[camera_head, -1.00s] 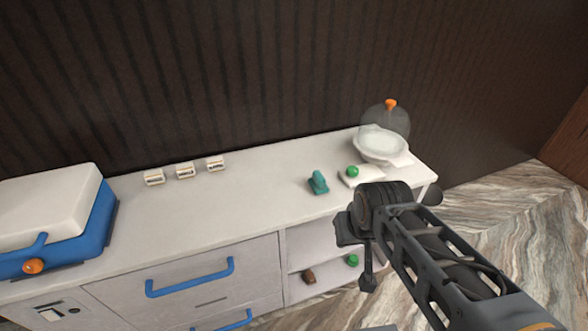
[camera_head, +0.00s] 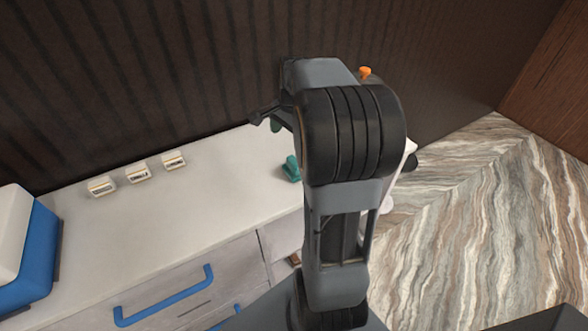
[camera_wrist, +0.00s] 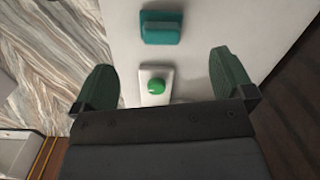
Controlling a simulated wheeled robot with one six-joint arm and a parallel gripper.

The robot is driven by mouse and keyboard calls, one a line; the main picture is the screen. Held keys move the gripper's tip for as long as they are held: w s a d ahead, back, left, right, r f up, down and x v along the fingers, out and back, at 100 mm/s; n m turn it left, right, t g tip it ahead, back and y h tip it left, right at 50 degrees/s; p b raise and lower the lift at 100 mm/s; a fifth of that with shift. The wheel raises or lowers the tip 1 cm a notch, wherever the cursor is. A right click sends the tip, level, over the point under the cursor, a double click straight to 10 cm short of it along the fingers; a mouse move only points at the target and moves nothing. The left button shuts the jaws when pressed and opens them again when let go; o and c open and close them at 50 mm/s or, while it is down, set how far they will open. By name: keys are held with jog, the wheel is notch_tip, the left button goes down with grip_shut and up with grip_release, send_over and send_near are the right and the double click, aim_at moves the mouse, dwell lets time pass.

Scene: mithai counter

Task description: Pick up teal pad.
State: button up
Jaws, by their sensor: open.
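The teal pad (camera_head: 291,169) stands on the white counter top, just left of my arm in the head view. In the wrist view the teal pad (camera_wrist: 161,27) lies at the top, beyond my fingertips and apart from them. My gripper (camera_wrist: 165,75) is open and empty above the counter, its two green fingers spread wide. A white block with a green knob (camera_wrist: 156,86) lies between the fingers in the wrist view, below the pad. In the head view my arm hides most of my gripper and that block.
The white counter (camera_head: 200,190) has several small label cards (camera_head: 137,172) along the back. A blue and white box (camera_head: 28,240) stands at the left. An orange knob (camera_head: 366,72) shows behind my arm. The dark wall is close behind.

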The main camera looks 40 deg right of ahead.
aim_at(295, 160)
jog(key=d+f+m, duration=0.1)
jog(key=f, duration=0.2)
jog(key=d+f+m, duration=0.1)
jog(key=f, duration=0.2)
jog(key=d+f, duration=0.1)
jog(key=f, duration=0.2)
jog(key=shift+w+f+m+y, duration=0.15)
jog(key=shift+w+m+y, duration=0.15)
jog(key=shift+m, duration=0.1)
jog(key=shift+a+f, duration=0.15)
jog(key=shift+f, duration=0.85)
jog(key=shift+a+f, duration=0.2)
jog(key=shift+f, duration=0.75)
jog(key=shift+a+f, duration=0.15)
jog(key=shift+f, duration=0.85)
jog(key=c, duration=0.7)
